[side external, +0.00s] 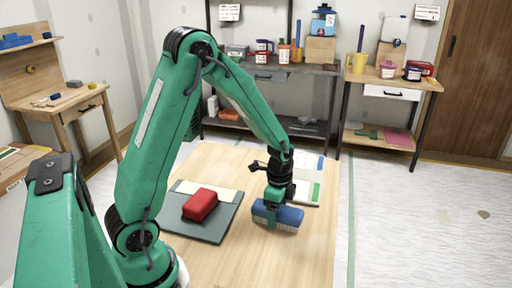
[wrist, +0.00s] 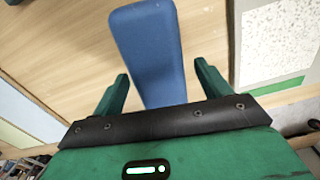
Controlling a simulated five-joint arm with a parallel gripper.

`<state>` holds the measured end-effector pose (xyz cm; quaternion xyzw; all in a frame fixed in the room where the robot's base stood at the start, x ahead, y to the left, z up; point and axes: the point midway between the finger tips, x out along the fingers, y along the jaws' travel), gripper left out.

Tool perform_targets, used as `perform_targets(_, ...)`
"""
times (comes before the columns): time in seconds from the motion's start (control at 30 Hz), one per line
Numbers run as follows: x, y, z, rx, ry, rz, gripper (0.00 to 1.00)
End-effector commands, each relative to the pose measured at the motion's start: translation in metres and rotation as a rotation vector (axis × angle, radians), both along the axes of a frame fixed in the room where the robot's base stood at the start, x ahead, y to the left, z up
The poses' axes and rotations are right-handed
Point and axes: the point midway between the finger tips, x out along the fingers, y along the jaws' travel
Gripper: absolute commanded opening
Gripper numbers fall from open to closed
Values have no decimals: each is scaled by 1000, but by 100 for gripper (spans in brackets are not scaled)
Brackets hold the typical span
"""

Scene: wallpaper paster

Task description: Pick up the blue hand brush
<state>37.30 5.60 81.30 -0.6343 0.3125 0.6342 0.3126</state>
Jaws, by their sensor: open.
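The blue hand brush (side external: 285,215) rests on the wooden table, with its pale bristles facing down. In the wrist view its long blue top (wrist: 150,50) runs from the upper middle down between my fingers. My gripper (side external: 272,205) is at the brush in the side view, pointing down over its left part. In the wrist view my gripper (wrist: 162,85) is open, with one green finger on each side of the brush and a gap visible beside it. The near end of the brush is hidden behind the gripper's body.
A red block (side external: 200,204) lies on a dark grey mat (side external: 215,229) left of the brush. A white sheet with a green patch (side external: 315,191) lies behind the brush. The wooden table (side external: 265,262) is clear in front. Shelves with containers stand at the back wall.

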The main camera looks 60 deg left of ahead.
Motion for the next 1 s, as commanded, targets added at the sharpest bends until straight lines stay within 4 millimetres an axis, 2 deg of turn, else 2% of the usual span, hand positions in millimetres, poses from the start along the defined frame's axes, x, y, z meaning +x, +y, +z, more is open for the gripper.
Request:
perform_targets(0.43, 0, 0, 0, 0, 0, 0, 76)
perform_targets(0.47, 0, 0, 0, 0, 0, 0, 74)
perform_targets(0.7, 0, 0, 0, 0, 0, 0, 27)
perform_targets(0.73, 0, 0, 0, 0, 0, 0, 24)
perform_targets(1.0, 0, 0, 1, 1, -1, 0, 24)
